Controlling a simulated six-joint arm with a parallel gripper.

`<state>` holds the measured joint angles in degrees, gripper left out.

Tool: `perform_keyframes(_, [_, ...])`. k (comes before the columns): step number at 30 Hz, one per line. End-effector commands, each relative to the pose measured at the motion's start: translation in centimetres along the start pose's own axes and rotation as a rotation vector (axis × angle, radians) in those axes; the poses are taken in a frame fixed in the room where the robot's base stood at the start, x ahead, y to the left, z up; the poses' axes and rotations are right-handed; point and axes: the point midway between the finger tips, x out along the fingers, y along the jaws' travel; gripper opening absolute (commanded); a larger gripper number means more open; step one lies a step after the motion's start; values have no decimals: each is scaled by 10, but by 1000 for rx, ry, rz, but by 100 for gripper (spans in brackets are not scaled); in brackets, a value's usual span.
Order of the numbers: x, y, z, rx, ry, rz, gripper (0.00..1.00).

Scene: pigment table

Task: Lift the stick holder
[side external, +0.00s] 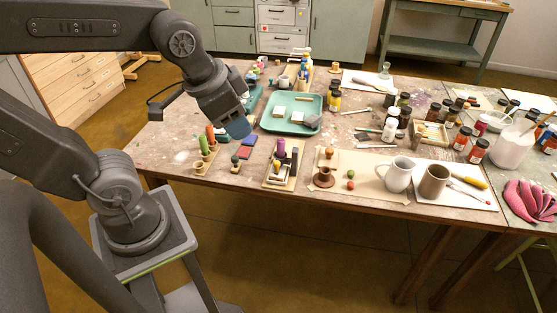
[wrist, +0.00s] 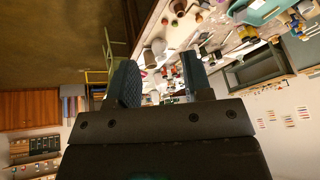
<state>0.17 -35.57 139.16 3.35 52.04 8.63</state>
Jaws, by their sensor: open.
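A small wooden stick holder (side external: 201,167) stands near the left front edge of the table, with green, red and orange sticks upright in it. My gripper (side external: 238,128) hangs above the table, up and to the right of the holder, apart from it. In the wrist view my gripper's two fingers (wrist: 161,78) stand wide apart with nothing between them. I cannot make out the stick holder in the wrist view, which looks across the table and room.
A green tray (side external: 262,122) with pale blocks lies behind my gripper. Coloured blocks (side external: 244,153) lie right of the holder. A wooden board (side external: 270,180) with a purple-topped piece stands further right. Mugs (side external: 398,175) and several jars fill the right side. The table's front edge is close to the holder.

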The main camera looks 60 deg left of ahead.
Motion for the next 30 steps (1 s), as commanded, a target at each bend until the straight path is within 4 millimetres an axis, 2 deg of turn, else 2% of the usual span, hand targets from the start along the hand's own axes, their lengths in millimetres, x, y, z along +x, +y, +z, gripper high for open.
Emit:
perform_keyframes(5, [36, -19, -32, 377, -160, -34, 46])
perform_keyframes(9, [74, -34, -54, 696, -289, -28, 46])
perform_keyframes(15, [136, -51, -74, 1122, -462, 33, 46])
perform_keyframes(18, [160, -57, -79, 1279, -522, 69, 46])
perform_keyframes(21, [177, -60, -80, 1381, -561, 97, 46])
perform_keyframes(24, [185, -62, -81, 1430, -579, 111, 46])
perform_keyframes(30, [201, -67, -73, 1440, -585, 117, 46])
